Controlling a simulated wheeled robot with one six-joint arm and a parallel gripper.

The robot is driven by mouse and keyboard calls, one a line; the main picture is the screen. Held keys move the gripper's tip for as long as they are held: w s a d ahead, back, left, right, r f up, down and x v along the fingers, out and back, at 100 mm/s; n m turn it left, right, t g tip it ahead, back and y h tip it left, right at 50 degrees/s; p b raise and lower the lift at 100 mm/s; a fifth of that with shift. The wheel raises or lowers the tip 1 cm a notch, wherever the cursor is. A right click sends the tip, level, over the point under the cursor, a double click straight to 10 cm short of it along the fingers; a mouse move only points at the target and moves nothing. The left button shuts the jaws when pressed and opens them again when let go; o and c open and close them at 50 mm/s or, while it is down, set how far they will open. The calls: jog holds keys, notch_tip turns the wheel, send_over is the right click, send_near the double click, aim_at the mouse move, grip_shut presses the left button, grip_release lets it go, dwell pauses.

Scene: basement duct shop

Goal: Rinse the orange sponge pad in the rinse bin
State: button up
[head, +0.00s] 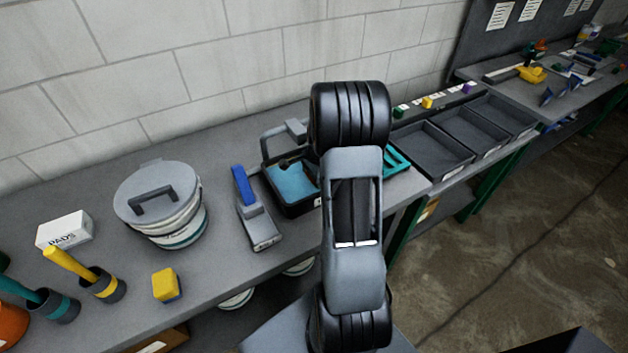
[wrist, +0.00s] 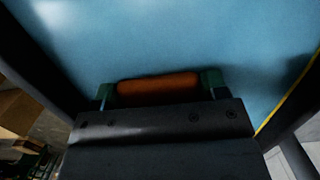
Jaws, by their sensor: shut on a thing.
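The orange sponge pad (wrist: 158,90) shows in the wrist view between the green-tipped fingers of my gripper (wrist: 157,85), which is shut on it. Blue water (wrist: 180,40) fills the view beyond the pad. I cannot tell whether the pad touches the water. In the head view, the rinse bin (head: 297,209) is a black tub with blue water on the bench, left of my arm. My arm covers its right side, and the pad cannot be made out there.
A lidded bucket (head: 188,228), a grey tool with a blue handle (head: 252,220) and a yellow-blue block (head: 167,285) stand left of the bin. A PADS box (head: 66,231) and brushes in holders are farther left. Grey trays (head: 433,151) lie to the right.

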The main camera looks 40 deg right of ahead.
jog(key=shift+r+p, duration=2.7)
jog(key=shift+r, duration=0.75)
